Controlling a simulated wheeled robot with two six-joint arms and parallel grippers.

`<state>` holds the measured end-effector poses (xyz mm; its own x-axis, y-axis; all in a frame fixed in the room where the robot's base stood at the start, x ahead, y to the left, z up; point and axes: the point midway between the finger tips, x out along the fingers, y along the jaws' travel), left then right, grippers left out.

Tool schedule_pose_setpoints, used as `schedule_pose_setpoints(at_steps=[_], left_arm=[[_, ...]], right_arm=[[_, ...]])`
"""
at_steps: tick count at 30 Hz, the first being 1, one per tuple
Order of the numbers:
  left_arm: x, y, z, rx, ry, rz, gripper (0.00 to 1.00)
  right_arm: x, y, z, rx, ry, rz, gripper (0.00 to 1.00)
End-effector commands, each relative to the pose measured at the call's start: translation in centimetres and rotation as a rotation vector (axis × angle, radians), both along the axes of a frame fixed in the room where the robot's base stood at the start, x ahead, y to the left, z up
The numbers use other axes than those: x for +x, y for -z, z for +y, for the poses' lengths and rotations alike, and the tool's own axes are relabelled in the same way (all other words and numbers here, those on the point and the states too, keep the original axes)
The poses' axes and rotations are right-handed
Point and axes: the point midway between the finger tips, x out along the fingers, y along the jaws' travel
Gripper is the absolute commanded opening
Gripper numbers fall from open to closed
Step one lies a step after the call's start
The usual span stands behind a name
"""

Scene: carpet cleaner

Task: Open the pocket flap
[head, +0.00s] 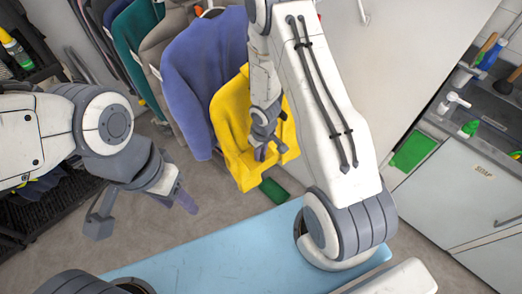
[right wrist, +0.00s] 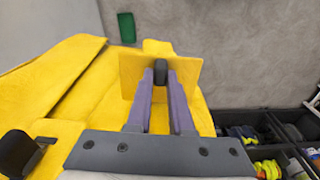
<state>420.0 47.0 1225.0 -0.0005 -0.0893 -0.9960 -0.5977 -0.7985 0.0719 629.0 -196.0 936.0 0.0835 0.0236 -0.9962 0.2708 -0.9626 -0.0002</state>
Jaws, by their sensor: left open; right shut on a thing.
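A yellow jacket (head: 230,112) hangs in front of a blue-purple one in the head view. It fills the left and middle of the right wrist view (right wrist: 50,85). My right gripper (head: 262,152) is at the jacket's front. In the right wrist view, its two purple fingers (right wrist: 160,78) are shut on a flat yellow pocket flap (right wrist: 188,72), with a dark piece between the fingertips. The flap's panel shows on both sides of the fingers. My left gripper (head: 180,201) is open and empty, left of the jacket and apart from it.
A blue-purple jacket (head: 205,65) and other garments hang behind and to the left. A light blue surface (head: 230,255) lies in front. A green object (head: 273,190) is on the floor below the jacket. A sink counter (head: 470,120) stands at the right.

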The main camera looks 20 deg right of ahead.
Motion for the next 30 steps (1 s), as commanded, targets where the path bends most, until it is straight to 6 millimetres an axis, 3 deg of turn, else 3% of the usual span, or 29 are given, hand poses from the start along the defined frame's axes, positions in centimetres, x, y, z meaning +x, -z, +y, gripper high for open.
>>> schedule_pose_setpoints(at_steps=[3, 4, 6, 19, 30], left_arm=[[0.0, 0.0, 0.0, 0.000, 0.000, 0.000, 0.50], [0.0, 0.0, 0.0, 0.000, 0.000, 0.000, 0.50], [0.0, 0.0, 0.0, 0.000, 0.000, 0.000, 0.50], [0.0, -0.8, 0.0, 0.000, 0.000, 0.000, 0.50], [0.0, -6.2, 0.0, 0.000, 0.003, 0.000, 0.50]], right_arm=[[0.1, 0.0, 0.2, 0.000, -0.005, -0.001, 0.00], [0.1, 0.0, 0.2, 0.000, -0.006, -0.001, 0.23], [0.1, 0.0, 0.2, 0.000, -0.006, -0.001, 0.50], [0.0, -0.9, 0.0, 0.000, -0.001, -0.001, 0.50], [-0.5, -7.3, -0.2, 0.000, -0.001, -0.001, 0.50]])
